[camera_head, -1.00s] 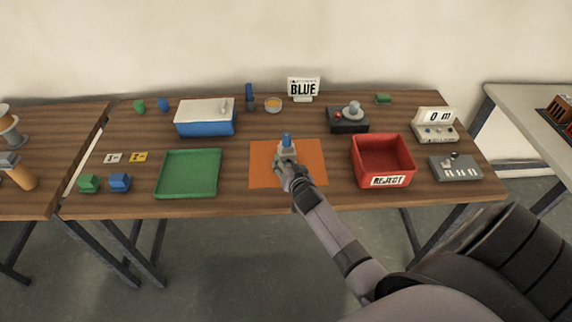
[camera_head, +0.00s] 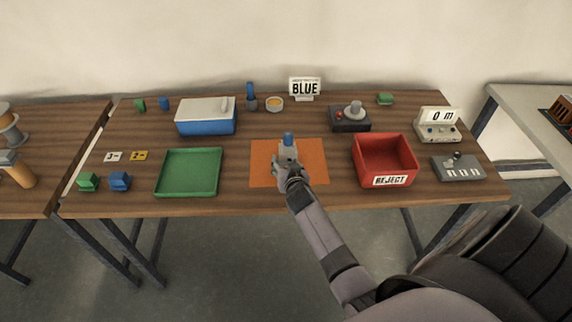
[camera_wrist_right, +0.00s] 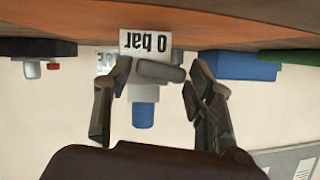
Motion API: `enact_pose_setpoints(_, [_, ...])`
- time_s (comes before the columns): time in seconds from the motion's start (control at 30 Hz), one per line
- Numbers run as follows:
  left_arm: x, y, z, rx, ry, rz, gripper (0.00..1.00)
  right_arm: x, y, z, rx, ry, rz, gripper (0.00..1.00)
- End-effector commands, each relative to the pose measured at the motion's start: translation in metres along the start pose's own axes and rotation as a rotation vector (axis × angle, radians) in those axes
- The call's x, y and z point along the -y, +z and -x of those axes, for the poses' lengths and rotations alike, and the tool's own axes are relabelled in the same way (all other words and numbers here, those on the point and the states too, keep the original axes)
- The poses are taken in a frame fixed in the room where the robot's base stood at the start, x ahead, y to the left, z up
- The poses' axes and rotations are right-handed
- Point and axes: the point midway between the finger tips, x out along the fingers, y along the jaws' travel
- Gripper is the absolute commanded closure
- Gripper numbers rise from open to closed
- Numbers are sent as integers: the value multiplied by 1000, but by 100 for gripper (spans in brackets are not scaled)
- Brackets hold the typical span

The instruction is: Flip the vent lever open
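A small grey device with a blue top (camera_head: 288,138) stands on the orange mat (camera_head: 313,148) in the middle of the table. In the right wrist view, which is upside down, it has a white plate (camera_wrist_right: 150,43) reading "0 bar". A rounded grey lever (camera_wrist_right: 160,72) lies crosswise in front of the device, and the blue top (camera_wrist_right: 143,115) shows below it. My right gripper (camera_head: 287,167) is at the device's near side and hides its lower part. In the wrist view this gripper (camera_wrist_right: 158,76) is open, with one finger on each side of the lever. My left gripper is out of view.
A green tray (camera_head: 161,182) lies left of the mat and a red REJECT bin (camera_head: 358,165) stands close on its right. Behind are a blue box (camera_head: 207,126), a joystick box (camera_head: 349,126) and a BLUE sign (camera_head: 304,88). A grey switch panel (camera_head: 459,172) is at the right.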

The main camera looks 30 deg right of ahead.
Motion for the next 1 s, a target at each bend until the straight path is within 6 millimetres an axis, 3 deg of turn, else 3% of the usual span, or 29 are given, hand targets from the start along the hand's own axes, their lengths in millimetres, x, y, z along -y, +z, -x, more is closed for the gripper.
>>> enact_pose_setpoints(0.13, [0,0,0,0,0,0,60,0,0,0,0,0,0,38])
enact_pose_setpoints(0.57, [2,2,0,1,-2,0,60,0,1,10,0,0,-1,38])
enact_pose_setpoints(1.0, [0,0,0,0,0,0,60,0,1,93,2,0,-3,38])
